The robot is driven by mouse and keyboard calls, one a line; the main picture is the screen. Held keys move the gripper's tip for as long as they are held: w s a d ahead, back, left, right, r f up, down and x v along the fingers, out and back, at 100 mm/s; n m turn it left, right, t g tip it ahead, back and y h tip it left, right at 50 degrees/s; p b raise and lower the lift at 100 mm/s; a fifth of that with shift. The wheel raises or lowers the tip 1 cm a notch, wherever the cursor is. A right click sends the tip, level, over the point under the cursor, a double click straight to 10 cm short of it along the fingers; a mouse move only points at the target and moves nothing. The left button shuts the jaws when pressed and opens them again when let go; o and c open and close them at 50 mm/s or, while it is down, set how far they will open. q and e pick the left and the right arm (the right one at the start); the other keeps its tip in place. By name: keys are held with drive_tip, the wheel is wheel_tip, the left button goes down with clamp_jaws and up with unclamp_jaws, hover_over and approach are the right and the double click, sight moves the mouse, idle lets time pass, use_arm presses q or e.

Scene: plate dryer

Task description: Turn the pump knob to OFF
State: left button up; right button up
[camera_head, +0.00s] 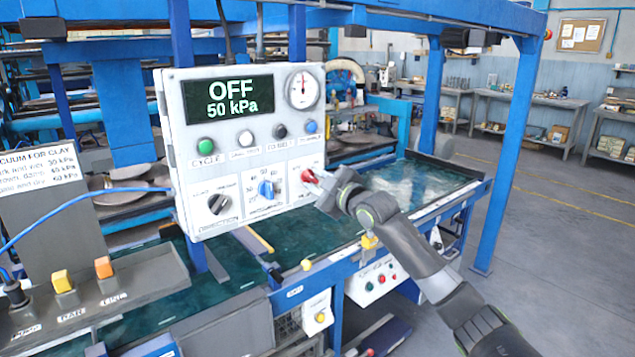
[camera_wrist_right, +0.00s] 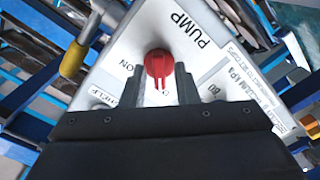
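The red pump knob (camera_head: 309,176) is at the lower right of the white control panel (camera_head: 233,234). In the right wrist view the knob (camera_wrist_right: 159,63) has a ridge pointing down toward my gripper, and the word PUMP is printed beside it. The panel's display (camera_head: 229,99) reads OFF and 50 kPa. My right gripper (camera_head: 317,181) is at the knob. In the right wrist view its fingers (camera_wrist_right: 160,82) stand apart, one on each side of the knob, with narrow gaps showing. Part of the lettering around the knob is hidden by the fingers. My left gripper is not in view.
A blue knob (camera_head: 266,189) and a black knob (camera_head: 218,203) sit left of the red one. Several push buttons and a round gauge (camera_head: 303,89) are above. A blue frame post (camera_head: 508,150) stands at the right, with open floor beyond.

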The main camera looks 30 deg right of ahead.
drive_tip(key=shift+o, duration=0.4)
drive_tip(key=shift+r, duration=0.1)
drive_tip(key=shift+s+d+p, duration=0.1)
drive_tip(key=shift+s+p, duration=0.3)
drive_tip(key=shift+s, duration=0.1)
drive_tip(key=s+d+p, duration=0.1)
drive_tip(key=s+p, duration=1.5)
drive_tip(key=p, duration=0.1)
drive_tip(key=shift+s+p, duration=0.2)
drive_tip(key=shift+p, duration=0.1)
drive_tip(key=shift+d, duration=0.1)
